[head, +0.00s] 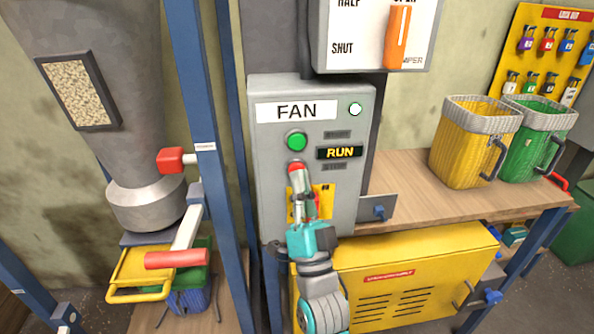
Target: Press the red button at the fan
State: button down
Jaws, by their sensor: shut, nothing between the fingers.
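The grey fan control box (267,150) stands in the middle of the head view, with a white "FAN" label (297,111). The red button (296,166) shows as a small red patch just above my gripper's tip; its lower part is hidden. My gripper (298,176) is shut and empty, pointing up at the panel with its tip over the lower part of the button. I cannot tell whether it touches the button. The green button (297,141) sits above the red one. A display (340,153) reads "RUN", and a round white lamp (355,109) is at the upper right.
A blue post (205,150) stands close left of the box, with a red-ended lever (187,232) near it. A damper board with an orange handle (398,38) is above. A bench (410,170) holds yellow (465,150) and green (535,140) buckets at right.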

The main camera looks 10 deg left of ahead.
jog(key=shift+w+a, duration=0.15)
jog(key=shift+w, duration=0.3)
dwell(0.9)
jog(key=shift+s, duration=0.1)
jog(key=shift+s+d, duration=0.25)
jog(key=shift+s, duration=0.5)
jog(key=s, duration=0.2)
jog(key=s+d, duration=0.1)
jog(key=s, duration=0.2)
jog(key=shift+d, duration=0.2)
jog(key=shift+w, duration=0.1)
dwell(0.7)
